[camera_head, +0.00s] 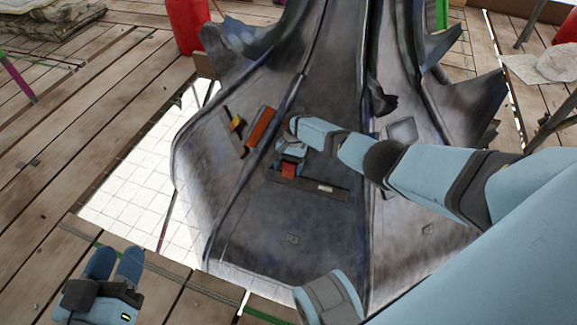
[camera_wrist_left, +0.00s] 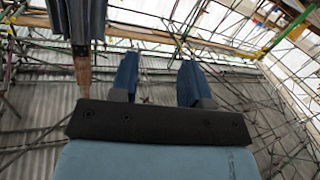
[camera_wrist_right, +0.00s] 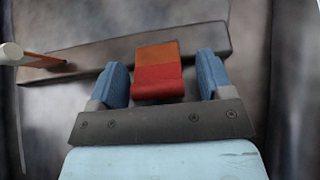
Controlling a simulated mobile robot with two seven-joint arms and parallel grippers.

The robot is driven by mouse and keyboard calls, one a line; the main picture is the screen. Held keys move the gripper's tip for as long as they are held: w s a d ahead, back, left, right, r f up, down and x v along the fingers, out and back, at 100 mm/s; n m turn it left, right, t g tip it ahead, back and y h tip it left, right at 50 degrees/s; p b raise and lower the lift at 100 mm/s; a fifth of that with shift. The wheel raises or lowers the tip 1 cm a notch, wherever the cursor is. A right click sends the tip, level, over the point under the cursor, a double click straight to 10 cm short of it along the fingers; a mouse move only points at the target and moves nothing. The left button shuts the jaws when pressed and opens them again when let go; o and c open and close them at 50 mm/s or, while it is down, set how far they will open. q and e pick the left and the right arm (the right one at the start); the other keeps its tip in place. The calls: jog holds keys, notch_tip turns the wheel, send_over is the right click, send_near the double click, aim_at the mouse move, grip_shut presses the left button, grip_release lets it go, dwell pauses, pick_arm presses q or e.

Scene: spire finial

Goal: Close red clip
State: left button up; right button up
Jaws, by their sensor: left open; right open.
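In the right wrist view the clip (camera_wrist_right: 158,78) is a red block with an orange upper part, lying between my two blue fingertips. My right gripper (camera_head: 291,157) is open around it, with a gap showing on each side; it also shows in the right wrist view (camera_wrist_right: 159,75). My left gripper (camera_head: 114,264) is open and empty over the wooden deck at the lower left; its fingers show in the left wrist view (camera_wrist_left: 157,80).
The dark spire finial (camera_head: 300,235) fills the middle, with raised ribs. A second recess on its left holds an orange bar (camera_head: 261,127) and a yellow-and-red piece (camera_head: 237,123). A red container (camera_head: 187,25) stands at the back left. An opening in the deck surrounds the spire.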

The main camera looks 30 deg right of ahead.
pick_arm(q)
notch_tip(320, 180, up, 8)
jog(key=n+t+p, duration=0.1)
jog(key=t+p, duration=0.2)
jog(key=p, duration=0.3)
jog(key=shift+s+a+f, duration=0.15)
jog(key=shift+s, duration=0.1)
pick_arm(e)
jog(key=v, duration=1.3)
jog(key=shift+w+r, duration=0.2)
jog(key=shift+r, duration=0.15)
jog(key=shift+d, duration=0.1)
